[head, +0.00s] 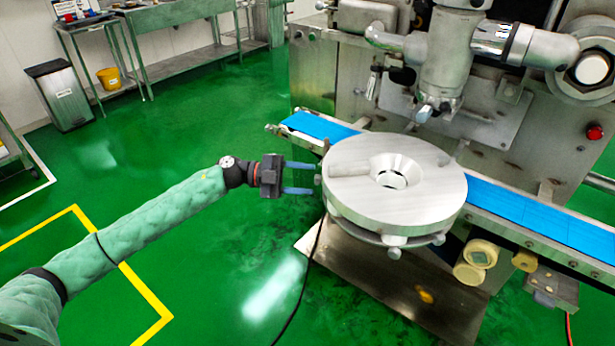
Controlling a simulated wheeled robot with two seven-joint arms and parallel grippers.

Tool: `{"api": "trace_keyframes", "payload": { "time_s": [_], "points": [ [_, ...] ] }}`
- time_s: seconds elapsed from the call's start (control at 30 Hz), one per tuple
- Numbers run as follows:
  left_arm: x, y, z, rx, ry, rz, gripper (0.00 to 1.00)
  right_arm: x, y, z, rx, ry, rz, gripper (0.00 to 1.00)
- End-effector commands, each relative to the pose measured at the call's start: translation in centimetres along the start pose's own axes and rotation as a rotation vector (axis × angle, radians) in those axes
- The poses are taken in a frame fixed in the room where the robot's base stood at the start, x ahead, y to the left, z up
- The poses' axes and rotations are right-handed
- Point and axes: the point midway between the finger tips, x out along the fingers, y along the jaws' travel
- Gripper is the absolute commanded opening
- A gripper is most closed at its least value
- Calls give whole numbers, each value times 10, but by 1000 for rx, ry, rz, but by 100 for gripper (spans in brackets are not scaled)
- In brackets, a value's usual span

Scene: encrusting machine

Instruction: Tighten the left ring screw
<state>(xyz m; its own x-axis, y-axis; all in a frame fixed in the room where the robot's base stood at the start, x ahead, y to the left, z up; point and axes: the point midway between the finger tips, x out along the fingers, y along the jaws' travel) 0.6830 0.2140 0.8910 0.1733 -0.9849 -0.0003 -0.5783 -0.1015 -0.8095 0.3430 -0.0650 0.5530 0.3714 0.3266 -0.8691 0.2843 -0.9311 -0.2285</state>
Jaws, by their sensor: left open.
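A round metal ring disc (430,195) with a central hole sits over the blue conveyor of the machine. Small screw knobs stick out from its rim. The left one (318,180) is at the disc's left edge. My left gripper (313,178) comes in from the left at the height of that screw. Its two blue fingers are open, one above and one below the screw's level, with their tips close to it. Whether they touch it I cannot tell. Another screw knob (394,253) shows at the disc's front. My right gripper is not in view.
The blue conveyor belt (540,218) runs under the disc to the right. The machine's nozzle head (445,65) hangs above and behind the disc. Rollers (481,253) stand at the front right.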

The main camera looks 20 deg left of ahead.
Motion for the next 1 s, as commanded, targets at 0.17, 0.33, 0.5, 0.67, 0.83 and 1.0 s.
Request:
{"api": "trace_keyframes", "payload": {
  "time_s": [0.17, 0.33, 0.5, 0.67, 0.83, 1.0],
  "points": [
    [11, 0, 0, 0, 0, 0, 46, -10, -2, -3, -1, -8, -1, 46],
    [13, 0, 0, 0, 0, 0, 46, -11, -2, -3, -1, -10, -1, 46],
    [13, 0, 0, 0, 0, 0, 36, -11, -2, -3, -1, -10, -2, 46],
    [13, 0, 0, 0, 0, 0, 5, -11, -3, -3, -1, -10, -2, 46],
    [13, 1, 0, 3, 0, 0, 1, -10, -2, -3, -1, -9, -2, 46],
    [13, 2, 1, 35, 0, 0, 1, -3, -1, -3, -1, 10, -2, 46]
  ]
}}
